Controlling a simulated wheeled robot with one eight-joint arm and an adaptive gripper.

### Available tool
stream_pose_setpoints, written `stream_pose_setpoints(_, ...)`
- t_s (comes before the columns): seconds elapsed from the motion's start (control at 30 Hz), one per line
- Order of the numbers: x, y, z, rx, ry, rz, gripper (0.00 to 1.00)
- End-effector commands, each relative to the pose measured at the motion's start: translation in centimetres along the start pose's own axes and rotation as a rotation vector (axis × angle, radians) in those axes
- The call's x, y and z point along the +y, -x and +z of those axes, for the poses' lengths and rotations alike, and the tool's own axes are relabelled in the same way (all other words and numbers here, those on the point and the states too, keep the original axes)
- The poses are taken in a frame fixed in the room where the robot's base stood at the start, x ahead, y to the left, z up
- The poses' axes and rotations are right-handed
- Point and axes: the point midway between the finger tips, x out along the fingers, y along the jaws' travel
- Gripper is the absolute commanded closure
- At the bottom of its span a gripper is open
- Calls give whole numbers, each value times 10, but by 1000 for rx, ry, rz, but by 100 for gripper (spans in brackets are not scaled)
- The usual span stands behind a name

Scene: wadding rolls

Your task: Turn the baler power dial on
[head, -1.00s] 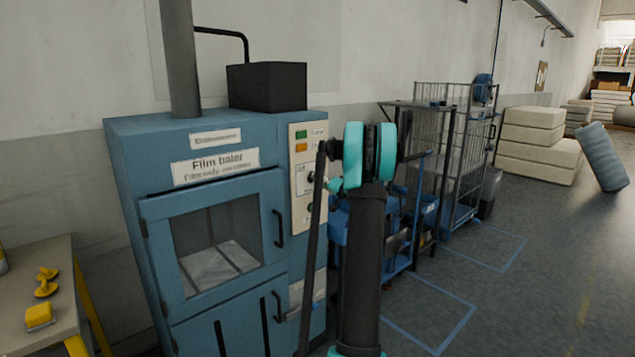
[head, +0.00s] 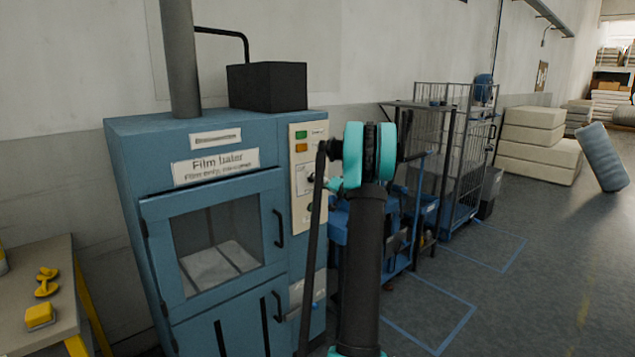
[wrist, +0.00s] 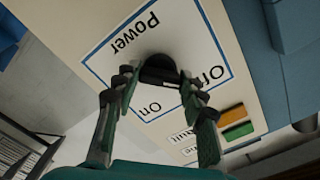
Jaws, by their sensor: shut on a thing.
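The film baler (head: 215,165) is a blue cabinet with a pale control panel (head: 308,145) on its right front. In the wrist view the black power dial (wrist: 160,68) sits inside a blue-outlined box marked Power, with On and Off labels. My gripper (wrist: 158,84) is shut on the dial, one finger on each side of it. The fingers hide parts of the dial's edges, and I cannot tell which label it points to. In the head view my gripper (head: 318,180) is at the panel, and my arm partly blocks the view of it.
Orange and green indicators (wrist: 236,122) are beside the dial box. A blue cart (head: 425,215) and a wire cage trolley (head: 465,160) stand to the right of the baler. A table (head: 58,295) with yellow items is at the left. Open floor lies at the right.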

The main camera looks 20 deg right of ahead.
Motion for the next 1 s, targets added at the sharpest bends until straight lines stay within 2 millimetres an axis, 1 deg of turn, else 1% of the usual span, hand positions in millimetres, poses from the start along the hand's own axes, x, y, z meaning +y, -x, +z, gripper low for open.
stream_pose_setpoints(0.27,0,0,0,0,-176,1,88)
stream_pose_setpoints(1.0,1,1,0,1,-877,1,88)
